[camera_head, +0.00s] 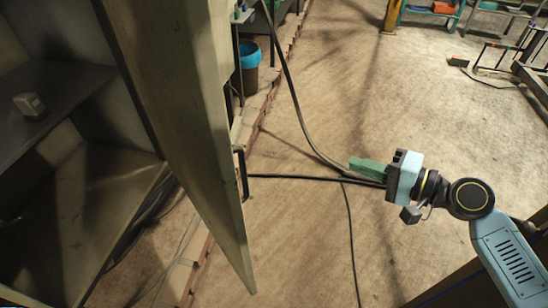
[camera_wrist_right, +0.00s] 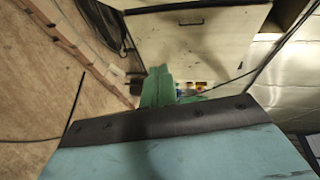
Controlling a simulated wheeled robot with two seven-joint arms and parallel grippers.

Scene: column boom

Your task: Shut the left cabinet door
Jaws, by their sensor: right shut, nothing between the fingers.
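The left cabinet door (camera_head: 185,110) is a tall beige panel standing open in the head view, swung out from the cabinet. Its dark handle (camera_head: 241,172) is on the side facing right. The open cabinet (camera_head: 95,210) is at the left, with a grey shelf inside. My right gripper (camera_head: 355,165), with green fingers, is shut and empty to the right of the door, apart from it. In the right wrist view its green fingers (camera_wrist_right: 158,85) show together in front of a pale panel with a handle. My left gripper is not in view.
A small light box (camera_head: 29,104) sits on the cabinet shelf (camera_head: 65,95). A bin with a blue liner (camera_head: 248,58) stands behind the door. Dark cables cross the floor. The floor (camera_head: 330,110) right of the door is mostly open, with racks (camera_head: 435,12) at the back right.

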